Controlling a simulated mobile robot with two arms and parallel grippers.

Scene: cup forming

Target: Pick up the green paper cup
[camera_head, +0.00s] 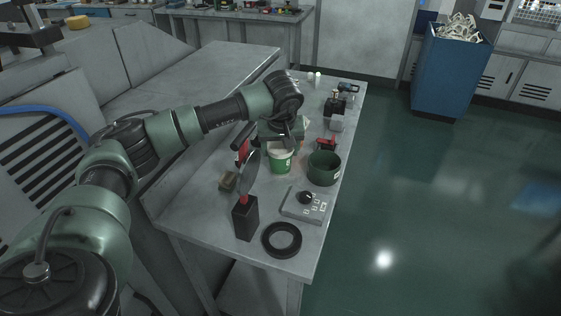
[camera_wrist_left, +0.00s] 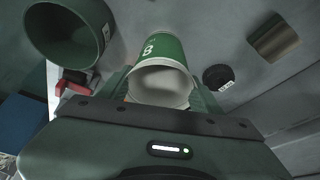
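The green paper cup (camera_head: 281,162) with a white rim stands on the grey table in the head view. In the left wrist view the cup (camera_wrist_left: 163,50) shows its pale open mouth and a white mark on its side. My left gripper (camera_head: 284,136) is at the cup's upper part, on its far side in the head view. In the left wrist view the fingers (camera_wrist_left: 162,95) are spread, one on each side of the cup. I cannot tell whether they touch it. My right gripper is in neither view.
A dark green pot (camera_head: 324,170) stands just right of the cup, with a red item (camera_head: 326,143) behind it. A black block (camera_head: 245,219), a brown block (camera_head: 228,181), a black ring (camera_head: 282,241) and a grey device (camera_head: 304,206) lie nearer. A blue bin (camera_head: 446,75) stands on the floor.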

